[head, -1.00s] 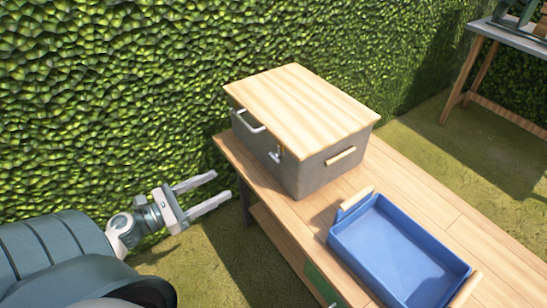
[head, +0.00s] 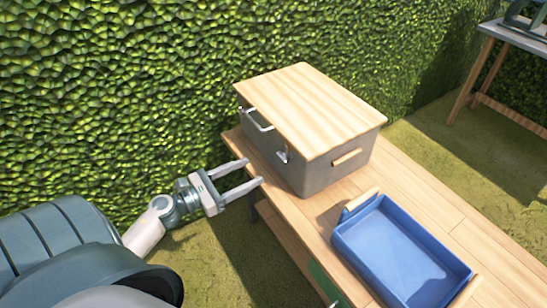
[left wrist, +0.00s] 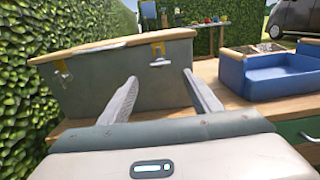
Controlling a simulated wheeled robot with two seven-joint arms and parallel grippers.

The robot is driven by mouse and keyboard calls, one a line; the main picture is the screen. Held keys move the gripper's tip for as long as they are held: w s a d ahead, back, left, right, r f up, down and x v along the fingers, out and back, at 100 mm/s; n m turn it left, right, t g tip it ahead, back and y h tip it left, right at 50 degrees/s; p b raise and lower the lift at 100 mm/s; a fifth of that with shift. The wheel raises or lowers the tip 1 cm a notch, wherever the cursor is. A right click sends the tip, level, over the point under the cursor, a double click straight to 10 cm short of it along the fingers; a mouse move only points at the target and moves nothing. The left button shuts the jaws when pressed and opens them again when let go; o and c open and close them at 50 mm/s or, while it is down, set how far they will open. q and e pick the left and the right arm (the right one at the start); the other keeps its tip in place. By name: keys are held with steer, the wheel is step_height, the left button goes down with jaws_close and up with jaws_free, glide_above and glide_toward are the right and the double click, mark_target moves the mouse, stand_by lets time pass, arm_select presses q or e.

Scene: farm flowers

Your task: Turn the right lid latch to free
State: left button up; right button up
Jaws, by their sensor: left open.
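A grey box (head: 318,174) with a pale wooden lid (head: 312,105) stands on the wooden bench, and the lid lies closed on it. The right lid latch (head: 283,156) is a small silver piece on the box's front near the right corner. In the left wrist view the right latch (left wrist: 160,60) hangs below a yellow plate, beyond the gap between my fingers. A left latch (left wrist: 62,70) shows there too. My left gripper (head: 253,171) is open and empty, short of the box front and apart from the latch. My right gripper is not in view.
A blue tray (head: 345,240) with wooden handles sits on the bench (head: 420,185) right of the box. A hedge (head: 120,90) rises behind. Another table (head: 515,35) stands at the far right. Open space lies between my gripper and the box.

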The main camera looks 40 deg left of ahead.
mark_target(280, 157)
arm_select(q)
steer(key=p+x, duration=0.2)
steer(key=x, duration=0.7)
steer(key=shift+w+d, duration=0.2)
steer(key=shift+w, duration=0.1)
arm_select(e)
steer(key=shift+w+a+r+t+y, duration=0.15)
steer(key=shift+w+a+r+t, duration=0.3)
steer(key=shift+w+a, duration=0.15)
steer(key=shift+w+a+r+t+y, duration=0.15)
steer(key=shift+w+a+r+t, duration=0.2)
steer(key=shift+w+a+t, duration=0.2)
arm_select(q)
steer(key=c, duration=1)
